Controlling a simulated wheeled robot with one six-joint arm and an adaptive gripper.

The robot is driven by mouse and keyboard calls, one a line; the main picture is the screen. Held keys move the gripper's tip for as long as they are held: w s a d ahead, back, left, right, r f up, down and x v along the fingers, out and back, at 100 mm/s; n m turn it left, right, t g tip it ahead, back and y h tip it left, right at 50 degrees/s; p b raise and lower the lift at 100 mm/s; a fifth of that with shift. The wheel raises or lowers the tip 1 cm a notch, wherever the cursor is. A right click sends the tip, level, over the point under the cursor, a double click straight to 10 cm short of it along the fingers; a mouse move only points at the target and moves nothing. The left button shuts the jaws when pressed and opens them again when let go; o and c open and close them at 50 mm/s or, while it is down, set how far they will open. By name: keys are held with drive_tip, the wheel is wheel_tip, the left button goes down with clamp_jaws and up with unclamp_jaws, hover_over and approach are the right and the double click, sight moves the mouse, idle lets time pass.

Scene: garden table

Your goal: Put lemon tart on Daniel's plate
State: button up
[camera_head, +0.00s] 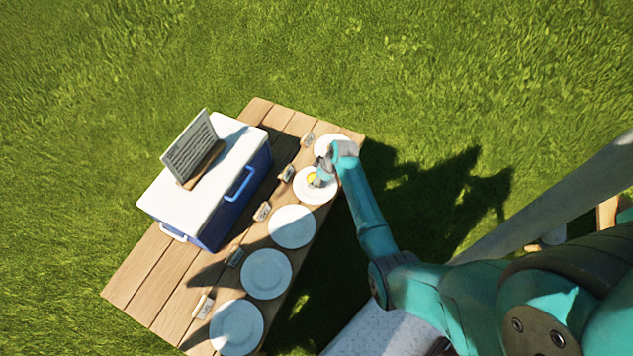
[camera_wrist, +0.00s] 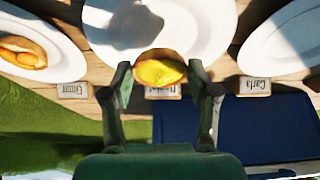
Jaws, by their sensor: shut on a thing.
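The yellow lemon tart (camera_wrist: 159,72) is between the two fingers of my gripper (camera_wrist: 160,78) in the wrist view. My gripper is shut on it. In the head view the tart (camera_head: 312,178) shows as a small yellow spot by my gripper (camera_head: 320,178), over the second plate from the top (camera_head: 312,197). That plate also fills the middle of the wrist view (camera_wrist: 205,25), with a shadow on it. The name card in front of it (camera_wrist: 163,91) is partly covered by the tart; it seems to read Daniel. I cannot tell whether the tart touches the plate.
The left plate (camera_wrist: 70,72), by the Omar card (camera_wrist: 72,91), holds an orange-brown pastry (camera_wrist: 22,50). The right plate (camera_wrist: 285,50), by the Carla card (camera_wrist: 254,86), shows empty. Further empty plates (camera_head: 266,273) line the table (camera_head: 140,278). A blue cooler (camera_head: 225,205) carries a menu board (camera_head: 190,148).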

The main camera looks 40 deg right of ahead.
drive_tip(key=shift+f, duration=1.55)
drive_tip(key=shift+f, duration=0.1)
drive_tip(key=o, duration=1.1)
drive_tip(key=shift+o, duration=0.2)
